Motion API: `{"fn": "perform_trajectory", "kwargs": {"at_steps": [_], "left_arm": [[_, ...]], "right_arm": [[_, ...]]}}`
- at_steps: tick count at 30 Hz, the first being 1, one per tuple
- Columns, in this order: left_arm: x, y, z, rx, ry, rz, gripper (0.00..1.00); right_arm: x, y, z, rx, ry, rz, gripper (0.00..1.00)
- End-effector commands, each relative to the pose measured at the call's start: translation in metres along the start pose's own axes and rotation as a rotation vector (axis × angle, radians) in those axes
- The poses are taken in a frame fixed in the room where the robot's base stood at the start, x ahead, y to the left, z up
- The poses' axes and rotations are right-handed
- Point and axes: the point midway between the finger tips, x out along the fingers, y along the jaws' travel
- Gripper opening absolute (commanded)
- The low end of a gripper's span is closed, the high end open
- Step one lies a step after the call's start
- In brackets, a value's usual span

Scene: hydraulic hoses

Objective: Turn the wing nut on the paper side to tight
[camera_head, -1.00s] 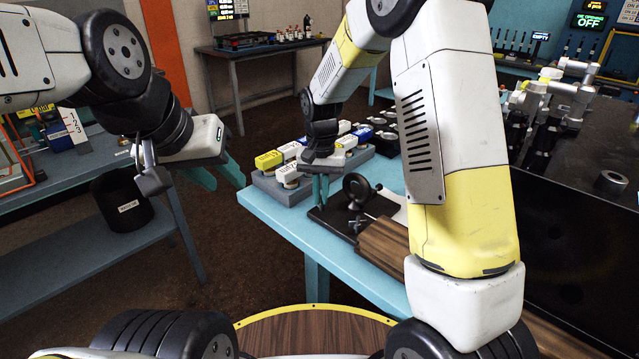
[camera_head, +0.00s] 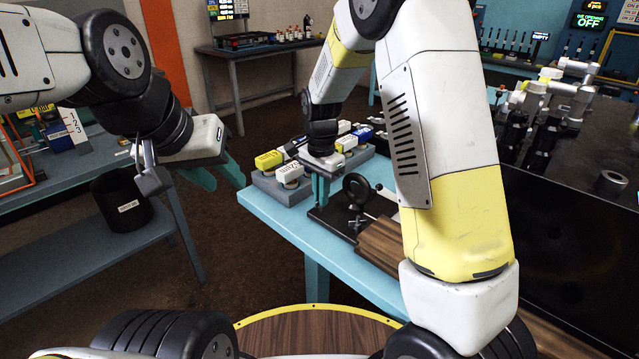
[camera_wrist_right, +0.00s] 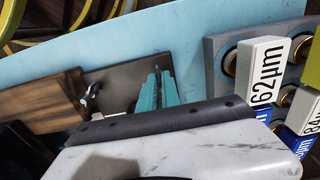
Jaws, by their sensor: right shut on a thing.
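A dark plate (camera_head: 325,221) lies on the blue table beside a wooden block (camera_head: 385,247); the plate also shows in the wrist view (camera_wrist_right: 128,80). My right gripper (camera_head: 320,201) points down at the plate's far-left end. Its teal fingers (camera_wrist_right: 157,93) are close together, shut on a small part that they hide; by its place I take it for the wing nut at that end. Another metal wing nut (camera_wrist_right: 90,94) stands clear of the fingers, near the wood. My left gripper (camera_head: 217,177) is open and empty, off the table's left side.
A grey rack (camera_head: 268,187) of labelled blocks stands close behind my right gripper. A black round knob (camera_head: 356,188) rises beside it on the plate. A black bin (camera_head: 122,203) stands on a shelf at left.

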Motion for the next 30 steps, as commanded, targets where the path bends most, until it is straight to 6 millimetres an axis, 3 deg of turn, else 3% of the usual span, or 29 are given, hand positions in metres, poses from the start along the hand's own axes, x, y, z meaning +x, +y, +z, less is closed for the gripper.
{"fn": "perform_trajectory", "kwargs": {"at_steps": [14, 15, 18, 26, 30], "left_arm": [[0.000, 0.000, 0.000, 0.000, 0.000, 0.000, 0.36], [0.000, 0.000, 0.000, 0.000, 0.000, 0.000, 0.36], [0.000, 0.000, 0.000, 0.000, 0.000, 0.000, 0.36], [0.000, 0.000, 0.000, 0.000, 0.000, 0.000, 0.36], [0.000, 0.000, 0.000, 0.000, 0.000, 0.000, 0.36]], "right_arm": [[-0.001, -0.001, -0.001, 0.014, 0.001, -0.003, 0.00], [-0.001, -0.001, -0.001, 0.014, 0.001, -0.003, 0.15], [-0.001, -0.001, 0.000, 0.014, 0.001, -0.003, 0.29], [-0.001, 0.000, 0.000, 0.012, 0.000, -0.001, 0.29], [-0.010, -0.001, 0.000, 0.012, 0.001, -0.004, 0.29]]}}
